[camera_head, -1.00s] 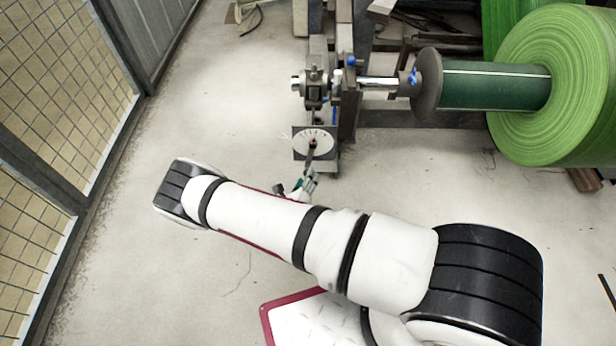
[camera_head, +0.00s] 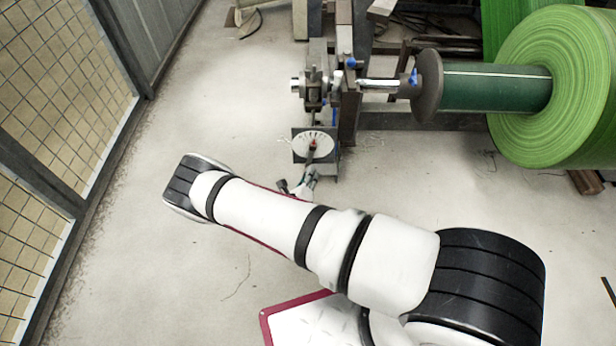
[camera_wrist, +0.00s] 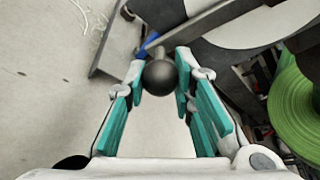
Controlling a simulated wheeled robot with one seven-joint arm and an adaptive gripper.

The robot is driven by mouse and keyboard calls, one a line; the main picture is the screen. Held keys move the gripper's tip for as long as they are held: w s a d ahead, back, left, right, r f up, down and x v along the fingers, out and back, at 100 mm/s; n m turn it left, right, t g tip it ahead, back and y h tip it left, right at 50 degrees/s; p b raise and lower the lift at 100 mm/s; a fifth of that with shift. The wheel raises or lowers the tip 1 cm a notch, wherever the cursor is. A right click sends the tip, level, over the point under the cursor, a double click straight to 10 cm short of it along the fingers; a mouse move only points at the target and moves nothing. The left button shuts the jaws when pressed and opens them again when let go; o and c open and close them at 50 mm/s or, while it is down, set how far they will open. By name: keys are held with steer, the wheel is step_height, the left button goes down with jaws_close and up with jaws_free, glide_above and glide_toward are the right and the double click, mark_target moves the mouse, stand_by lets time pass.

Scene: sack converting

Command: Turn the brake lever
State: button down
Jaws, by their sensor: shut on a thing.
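The brake lever ends in a dark round knob (camera_wrist: 160,77), which sits between the fingertips of my gripper (camera_wrist: 161,72) in the wrist view. The teal-padded fingers are shut on the knob from both sides. In the head view the lever (camera_head: 313,150) stands in front of a white round dial (camera_head: 303,141) with marks around it, on a dark square plate. My gripper (camera_head: 307,178) is just below the dial there, partly hidden by my arm. The lever's lower end is hard to make out in the head view.
A large green roll (camera_head: 565,85) on a shaft stands at the right, held by a metal frame (camera_head: 347,110). A mesh fence (camera_head: 60,95) runs along the left. The floor (camera_head: 215,110) between fence and stand is clear.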

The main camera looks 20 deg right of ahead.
steer(key=shift+d, duration=0.1)
steer(key=s+d+r+n+t+h+b, duration=0.1)
steer(key=d+n+h+b, duration=0.2)
steer(key=d+n, duration=0.2)
steer(key=shift+s+d+n, duration=0.3)
steer(key=shift+s+d, duration=0.05)
steer(key=shift+s, duration=0.05)
stand_by(0.3)
stand_by(0.4)
steer(key=c, duration=1.3)
jaws_free()
steer(key=shift+c, duration=0.2)
